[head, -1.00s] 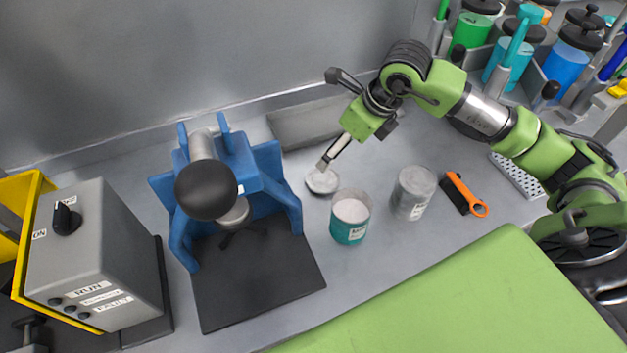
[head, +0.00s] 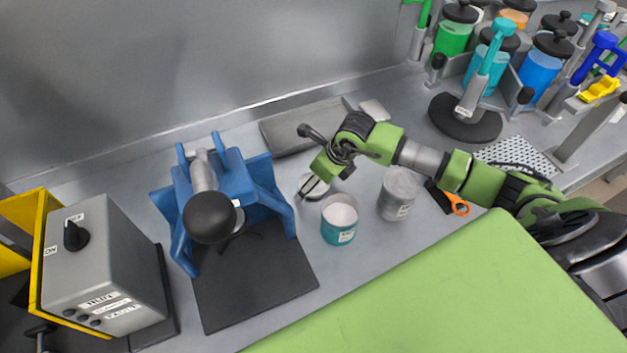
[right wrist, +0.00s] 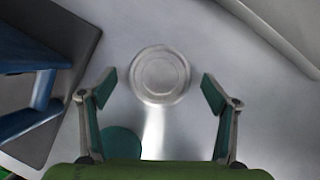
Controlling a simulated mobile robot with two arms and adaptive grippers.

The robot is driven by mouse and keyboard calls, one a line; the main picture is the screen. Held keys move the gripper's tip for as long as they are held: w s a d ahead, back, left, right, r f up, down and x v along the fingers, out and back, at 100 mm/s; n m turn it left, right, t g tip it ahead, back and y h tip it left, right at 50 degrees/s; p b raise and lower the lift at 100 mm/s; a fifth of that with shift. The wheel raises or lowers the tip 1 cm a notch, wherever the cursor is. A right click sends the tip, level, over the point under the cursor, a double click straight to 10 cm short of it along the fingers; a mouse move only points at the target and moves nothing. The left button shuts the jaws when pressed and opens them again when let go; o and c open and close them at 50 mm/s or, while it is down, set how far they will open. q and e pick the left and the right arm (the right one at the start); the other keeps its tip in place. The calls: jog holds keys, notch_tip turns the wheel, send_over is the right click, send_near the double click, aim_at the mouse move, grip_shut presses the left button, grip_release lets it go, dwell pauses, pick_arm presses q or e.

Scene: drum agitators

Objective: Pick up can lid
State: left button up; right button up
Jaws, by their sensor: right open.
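The can lid (right wrist: 160,74) is a round, silvery disc lying flat on the grey bench. In the right wrist view it sits just beyond and between the fingertips of my right gripper (right wrist: 157,92), which is open and empty. In the head view the lid (head: 306,181) is partly hidden behind my right gripper (head: 306,190), which is low over it. The open can with a teal label (head: 340,226) and pale contents stands upright beside the gripper. A grey closed can (head: 393,203) stands to its right. My left gripper is not in view.
A blue agitator stand (head: 262,195) with a black base plate (head: 255,285) is left of the lid. A control box (head: 100,255) stands farther left. An orange-handled tool (head: 458,205) lies right of the cans.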

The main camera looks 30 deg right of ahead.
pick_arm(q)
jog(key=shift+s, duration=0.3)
pick_arm(e)
jog(key=shift+f, duration=0.1)
jog(key=shift+c, duration=0.5)
jog(key=c, duration=0.8)
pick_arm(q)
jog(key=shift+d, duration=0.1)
pick_arm(e)
jog(key=shift+c, duration=0.3)
